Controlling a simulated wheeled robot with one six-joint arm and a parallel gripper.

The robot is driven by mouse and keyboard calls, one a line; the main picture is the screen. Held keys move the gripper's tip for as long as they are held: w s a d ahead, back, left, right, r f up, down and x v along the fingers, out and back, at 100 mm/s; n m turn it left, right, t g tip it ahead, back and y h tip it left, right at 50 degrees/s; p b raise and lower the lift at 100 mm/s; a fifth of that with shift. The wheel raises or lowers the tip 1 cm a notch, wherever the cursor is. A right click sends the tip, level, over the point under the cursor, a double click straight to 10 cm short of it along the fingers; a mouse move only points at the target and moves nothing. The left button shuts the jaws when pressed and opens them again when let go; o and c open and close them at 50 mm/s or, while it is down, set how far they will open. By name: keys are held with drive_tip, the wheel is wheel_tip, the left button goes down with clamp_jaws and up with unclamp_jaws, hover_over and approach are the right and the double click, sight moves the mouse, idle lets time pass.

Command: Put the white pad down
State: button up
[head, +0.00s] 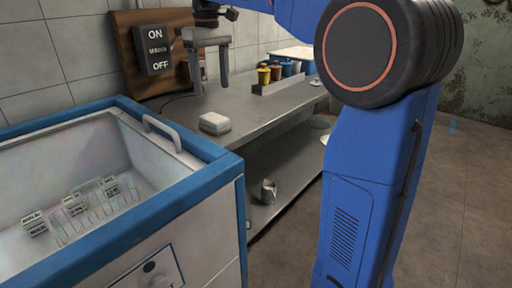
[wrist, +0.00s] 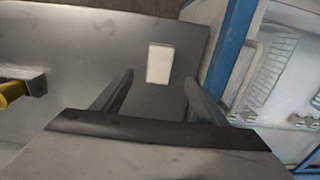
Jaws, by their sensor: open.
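The white pad (head: 215,123) lies flat on the grey metal counter (head: 262,105), near the counter's left end. In the wrist view the pad (wrist: 160,63) shows as a small white rectangle on the counter, beyond my fingertips. My gripper (head: 211,90) is open and empty, its two fingers pointing down above the counter. In the head view it is above and behind the pad, apart from it. In the wrist view the fingers of my gripper (wrist: 160,80) stand wide on either side, with nothing between them.
A blue-rimmed white chest (head: 220,165) stands open beside the counter's left end. A switch board (head: 155,50) is on the wall behind my gripper. Several small coloured containers (head: 275,72) stand farther along the counter. A metal mug (head: 268,191) is on the lower shelf.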

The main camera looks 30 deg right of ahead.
drive_tip(key=s+d+f+m+t, duration=0.2)
drive_tip(key=s+d+f, duration=0.1)
drive_tip(key=s+f, duration=0.9)
drive_tip(key=s+d+f+m+t, duration=0.2)
drive_tip(key=s+d+f, duration=0.2)
drive_tip(key=s+f, duration=0.9)
drive_tip(key=s, duration=0.6)
drive_tip(key=shift+s+f+m+t, duration=0.25)
drive_tip(key=shift+s+m+t, duration=0.05)
drive_tip(key=shift+s+t, duration=0.1)
